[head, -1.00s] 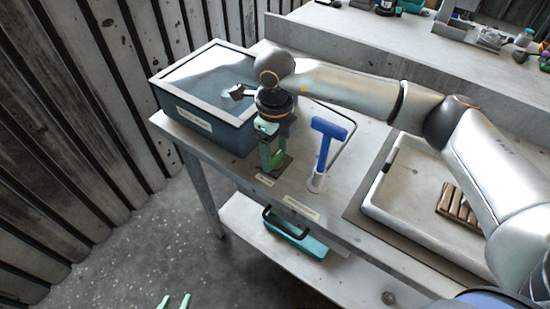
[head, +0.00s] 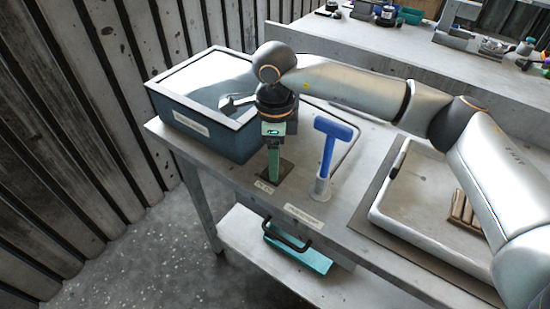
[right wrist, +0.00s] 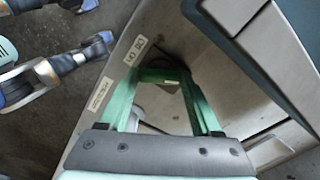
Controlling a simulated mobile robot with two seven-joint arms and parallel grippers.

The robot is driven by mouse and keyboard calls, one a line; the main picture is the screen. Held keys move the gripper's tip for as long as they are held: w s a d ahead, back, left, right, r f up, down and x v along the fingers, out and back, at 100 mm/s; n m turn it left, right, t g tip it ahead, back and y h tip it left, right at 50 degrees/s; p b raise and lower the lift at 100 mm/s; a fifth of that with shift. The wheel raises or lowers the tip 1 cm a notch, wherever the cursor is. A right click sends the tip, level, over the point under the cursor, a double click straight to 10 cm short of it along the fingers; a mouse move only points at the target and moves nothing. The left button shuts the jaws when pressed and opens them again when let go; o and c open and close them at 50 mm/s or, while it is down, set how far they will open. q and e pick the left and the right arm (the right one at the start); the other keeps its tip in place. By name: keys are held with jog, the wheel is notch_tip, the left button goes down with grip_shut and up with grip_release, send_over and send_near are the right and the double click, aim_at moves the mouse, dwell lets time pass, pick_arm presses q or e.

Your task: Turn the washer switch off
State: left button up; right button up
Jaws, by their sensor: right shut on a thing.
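My right gripper (head: 274,177) points down at the dark switch plate (head: 286,170) on the front of the bench, beside the blue tank. In the right wrist view its two green fingers (right wrist: 166,78) reach down to the dark plate (right wrist: 178,48), which has a small ON/OFF label (right wrist: 134,50) next to it. The gripper is shut on the washer switch, which is mostly hidden between the fingers. I cannot tell which way the switch stands. My left gripper is not in view.
A water-filled blue tank (head: 222,136) stands left of the gripper. A blue T-handled tool (head: 329,146) stands upright in a holder close on the right. A white tray (head: 377,218) lies further right. A teal handled case (head: 300,253) sits on the lower shelf.

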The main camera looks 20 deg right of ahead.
jog(key=shift+r, duration=0.1)
jog(key=o, duration=1.4)
notch_tip(320, 180, up, 12)
jog(key=shift+r, duration=0.2)
